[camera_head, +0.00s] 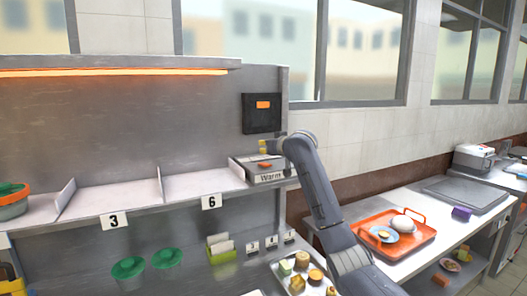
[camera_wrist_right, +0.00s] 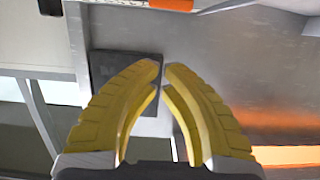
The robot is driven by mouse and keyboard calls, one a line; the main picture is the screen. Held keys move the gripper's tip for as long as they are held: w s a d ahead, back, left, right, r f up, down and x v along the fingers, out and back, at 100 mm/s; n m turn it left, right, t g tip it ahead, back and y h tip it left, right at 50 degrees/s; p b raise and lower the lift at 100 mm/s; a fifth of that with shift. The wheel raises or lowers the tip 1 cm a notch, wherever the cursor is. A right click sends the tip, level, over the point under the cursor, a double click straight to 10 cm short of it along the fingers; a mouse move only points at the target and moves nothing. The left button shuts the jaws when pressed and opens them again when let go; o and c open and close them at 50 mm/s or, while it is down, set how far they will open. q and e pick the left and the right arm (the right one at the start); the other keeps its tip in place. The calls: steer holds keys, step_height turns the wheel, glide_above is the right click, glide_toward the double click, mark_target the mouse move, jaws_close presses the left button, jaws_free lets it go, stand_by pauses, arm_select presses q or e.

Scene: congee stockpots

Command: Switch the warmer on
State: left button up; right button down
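The warmer is a steel shelf unit with a long orange strip (camera_head: 120,72) glowing under its top. A grey box marked "Warm" (camera_head: 268,177) stands at the shelf's right end, with an orange-red piece (camera_head: 265,165) on top. A black panel (camera_head: 263,127) with a small orange rectangle is on the wall behind. My right gripper (camera_head: 263,146) is above the box and in front of the panel, apart from the orange-red piece. In the right wrist view its yellow fingertips (camera_wrist_right: 162,66) are together, with nothing between them.
The shelf has dividers and number cards 3 (camera_head: 114,221) and 6 (camera_head: 211,202). Below are green-lidded pots (camera_head: 128,268) and a tray of food (camera_head: 303,280). An orange tray (camera_head: 397,247) with dishes sits on the right counter. A green-and-orange container (camera_head: 12,205) stands at far left.

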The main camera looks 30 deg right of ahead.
steer(key=r+v, duration=0.1)
steer(key=v, duration=0.5)
steer(key=shift+s+r, duration=0.2)
steer(key=shift+r, duration=0.1)
